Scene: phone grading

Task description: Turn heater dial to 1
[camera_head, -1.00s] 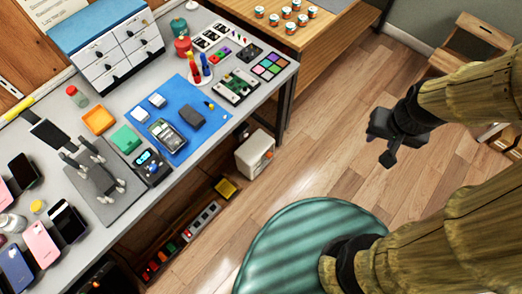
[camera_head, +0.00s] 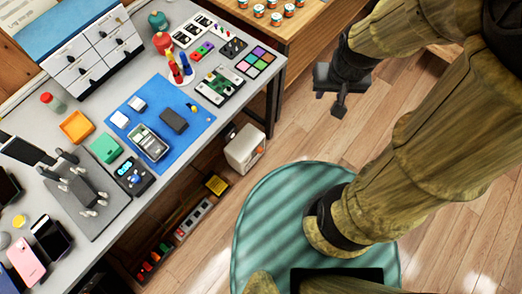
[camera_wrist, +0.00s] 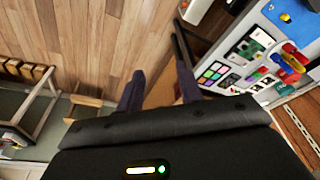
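The heater (camera_head: 245,148) is a small white box on the floor beside the desk's right end. An orange dial (camera_head: 260,150) shows on its right-hand face; its setting is too small to read. My gripper (camera_head: 338,106) hangs over the wooden floor, right of the heater and above it in the picture, clearly apart from it. In the wrist view my gripper (camera_wrist: 160,75) has its two dark fingers spread, with nothing between them. A white object at the top of the wrist view may be the heater, but I cannot tell.
The grey desk (camera_head: 210,143) holds a blue mat (camera_head: 190,142), trays, phones and tools. Its dark leg (camera_head: 275,105) stands near the heater. A power strip (camera_head: 195,217) lies under the desk. A green round rug (camera_head: 280,205) and open floor lie in front.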

